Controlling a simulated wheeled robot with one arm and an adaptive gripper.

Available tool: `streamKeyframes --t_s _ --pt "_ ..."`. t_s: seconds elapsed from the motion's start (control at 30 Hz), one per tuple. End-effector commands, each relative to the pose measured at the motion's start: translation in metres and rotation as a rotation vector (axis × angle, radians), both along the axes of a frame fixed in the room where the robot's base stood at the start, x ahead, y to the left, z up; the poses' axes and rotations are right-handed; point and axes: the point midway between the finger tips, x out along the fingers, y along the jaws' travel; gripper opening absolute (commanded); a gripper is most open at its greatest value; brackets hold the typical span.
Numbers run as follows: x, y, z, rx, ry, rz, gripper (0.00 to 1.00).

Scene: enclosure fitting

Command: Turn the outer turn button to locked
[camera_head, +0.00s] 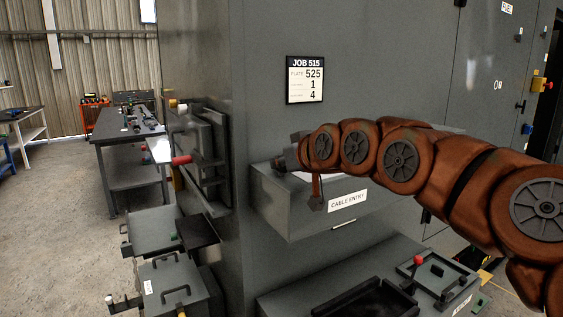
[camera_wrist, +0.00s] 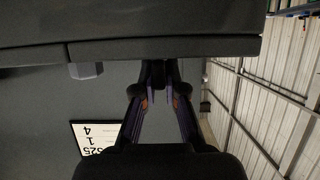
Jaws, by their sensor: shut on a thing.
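In the wrist view my gripper (camera_wrist: 160,80) has its two fingers drawn together at the lower edge of a dark grey panel. They are shut on a small dark piece at that edge, apparently the outer turn button; the fingertips hide most of it, so its angle cannot be told. A second small grey block (camera_wrist: 86,71) sits on the same edge to the left, apart from the fingers. In the head view my arm reaches from the right to the top of the grey cable entry box (camera_head: 283,208), and the arm's end hides the fingertips and the button.
A job sign (camera_head: 305,80) hangs on the cabinet wall above the box. A grey bench (camera_head: 345,285) with a black tray stands below. Left are a fixture with a red handle (camera_head: 181,160), grey boxes (camera_head: 175,285) and a workbench (camera_head: 135,140). The floor at left is clear.

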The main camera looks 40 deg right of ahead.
Motion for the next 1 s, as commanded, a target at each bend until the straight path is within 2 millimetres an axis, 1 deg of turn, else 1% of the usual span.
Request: streamKeyframes --t_s 0.37,0.57,1.0 --pt "-0.0001 0.0001 -0.0007 0.0 0.001 -0.004 0.0" --pt "-0.0002 0.0002 -0.0026 -0.002 0.003 -0.037 0.0" --pt "0.0 -0.0004 -0.0051 -0.005 0.003 -0.219 0.0"
